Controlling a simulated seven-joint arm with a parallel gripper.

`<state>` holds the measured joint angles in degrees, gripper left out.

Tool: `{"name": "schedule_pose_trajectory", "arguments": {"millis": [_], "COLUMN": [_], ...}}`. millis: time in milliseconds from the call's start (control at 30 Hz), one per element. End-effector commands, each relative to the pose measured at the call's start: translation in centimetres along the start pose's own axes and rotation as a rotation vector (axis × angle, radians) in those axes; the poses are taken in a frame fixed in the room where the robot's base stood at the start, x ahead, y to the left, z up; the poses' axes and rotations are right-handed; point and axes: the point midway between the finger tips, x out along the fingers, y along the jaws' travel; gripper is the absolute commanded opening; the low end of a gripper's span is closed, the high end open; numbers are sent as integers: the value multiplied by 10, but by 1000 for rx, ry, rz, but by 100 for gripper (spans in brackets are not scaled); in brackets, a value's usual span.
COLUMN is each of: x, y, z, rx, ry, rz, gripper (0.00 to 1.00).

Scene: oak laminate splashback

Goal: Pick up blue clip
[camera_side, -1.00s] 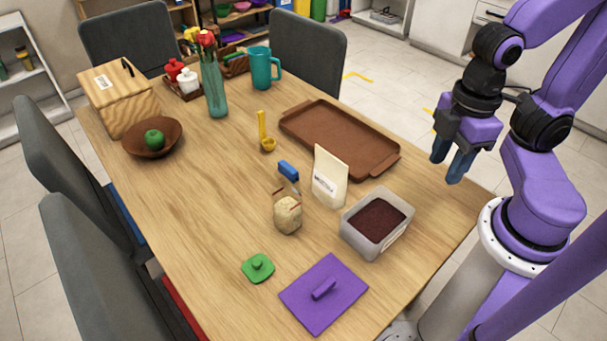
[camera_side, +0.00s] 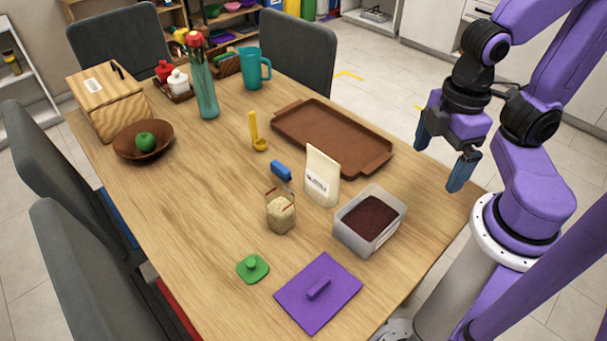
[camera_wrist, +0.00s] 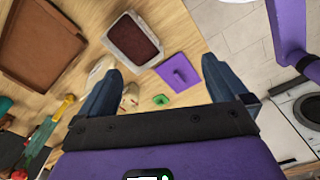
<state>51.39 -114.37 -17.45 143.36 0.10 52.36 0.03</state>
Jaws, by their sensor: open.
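The blue clip (camera_side: 281,170) lies on the wooden table behind a glass jar (camera_side: 281,212) of pale contents and to the left of a white pouch (camera_side: 321,177). My gripper (camera_side: 442,156) is open and empty, above the right edge of the table and well away from the clip. In the wrist view my gripper's two blue fingers (camera_wrist: 160,92) stand wide apart. I cannot make out the clip in the wrist view.
A clear container (camera_side: 370,221) of dark grounds, a purple lid (camera_side: 319,293) and a green lid (camera_side: 252,268) are at the front. A brown tray (camera_side: 332,138) lies right of a yellow scoop (camera_side: 256,131). A wooden bowl (camera_side: 143,142) with an apple is left.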

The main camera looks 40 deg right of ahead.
Motion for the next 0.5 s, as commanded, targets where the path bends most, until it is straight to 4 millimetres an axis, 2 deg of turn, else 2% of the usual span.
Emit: {"name": "schedule_pose_trajectory", "arguments": {"millis": [267, 367, 500], "x": [0, -1, 0], "y": [4, 13, 36], "z": [-7, -23, -58], "rx": [42, 152, 405], "ry": [-1, -3, -7], "rz": [0, 2, 5], "gripper": [100, 100, 100]}}
